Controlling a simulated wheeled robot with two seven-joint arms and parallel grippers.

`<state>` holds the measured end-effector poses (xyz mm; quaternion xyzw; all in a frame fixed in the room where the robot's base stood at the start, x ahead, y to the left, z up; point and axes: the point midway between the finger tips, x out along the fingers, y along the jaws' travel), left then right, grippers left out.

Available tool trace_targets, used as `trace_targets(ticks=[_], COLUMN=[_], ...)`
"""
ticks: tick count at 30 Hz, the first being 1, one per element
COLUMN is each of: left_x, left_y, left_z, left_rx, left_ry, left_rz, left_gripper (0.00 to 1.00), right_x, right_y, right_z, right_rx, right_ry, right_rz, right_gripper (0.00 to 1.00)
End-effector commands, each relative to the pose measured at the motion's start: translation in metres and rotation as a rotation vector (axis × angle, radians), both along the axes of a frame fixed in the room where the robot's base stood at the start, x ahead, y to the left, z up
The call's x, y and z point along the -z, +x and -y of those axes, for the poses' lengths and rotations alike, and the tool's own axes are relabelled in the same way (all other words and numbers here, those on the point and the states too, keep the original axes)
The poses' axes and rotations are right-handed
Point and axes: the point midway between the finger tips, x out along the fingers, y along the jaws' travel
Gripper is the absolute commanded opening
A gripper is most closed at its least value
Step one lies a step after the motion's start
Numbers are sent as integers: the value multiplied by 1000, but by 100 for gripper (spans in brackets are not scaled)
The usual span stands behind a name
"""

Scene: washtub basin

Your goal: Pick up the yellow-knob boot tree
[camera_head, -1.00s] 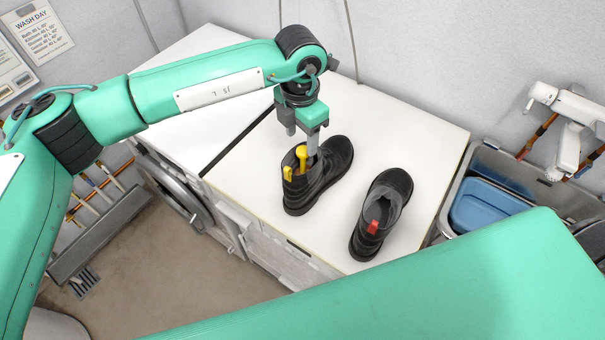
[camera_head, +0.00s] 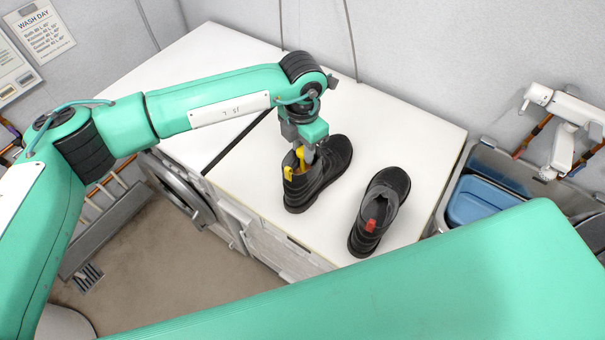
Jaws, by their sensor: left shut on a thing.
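The yellow-knob boot tree (camera_head: 300,154) stands in the opening of the left black boot (camera_head: 316,186); only its yellow upper part shows, and the rest is hidden inside the boot. My left gripper (camera_head: 307,156) reaches down from above at the boot's opening and is shut on the boot tree, its fingertips partly hidden by the boot. My right gripper is out of view.
A grey basin (camera_head: 470,168) with a blue tub (camera_head: 483,199) is at the right. The worktop behind the boots is clear.

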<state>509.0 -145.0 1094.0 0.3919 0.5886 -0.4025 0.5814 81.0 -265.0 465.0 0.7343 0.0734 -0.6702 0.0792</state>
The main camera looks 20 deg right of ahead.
Motion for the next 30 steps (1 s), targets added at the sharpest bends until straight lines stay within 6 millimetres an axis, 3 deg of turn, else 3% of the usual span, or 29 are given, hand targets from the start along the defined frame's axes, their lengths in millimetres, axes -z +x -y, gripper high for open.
trace_targets(ticks=[8, 14, 30], left_x=[-4, -24, -129], left_y=[1, 1, 1], left_z=[0, 0, 0], left_rx=[0, 1, -1], left_ry=[-1, -2, -2], left_rz=[2, 4, 4], left_gripper=[0, 0, 0], right_x=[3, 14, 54], right_y=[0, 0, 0], right_z=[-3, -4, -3], right_rx=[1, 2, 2], right_ry=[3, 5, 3], right_rz=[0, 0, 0], right_gripper=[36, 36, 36])
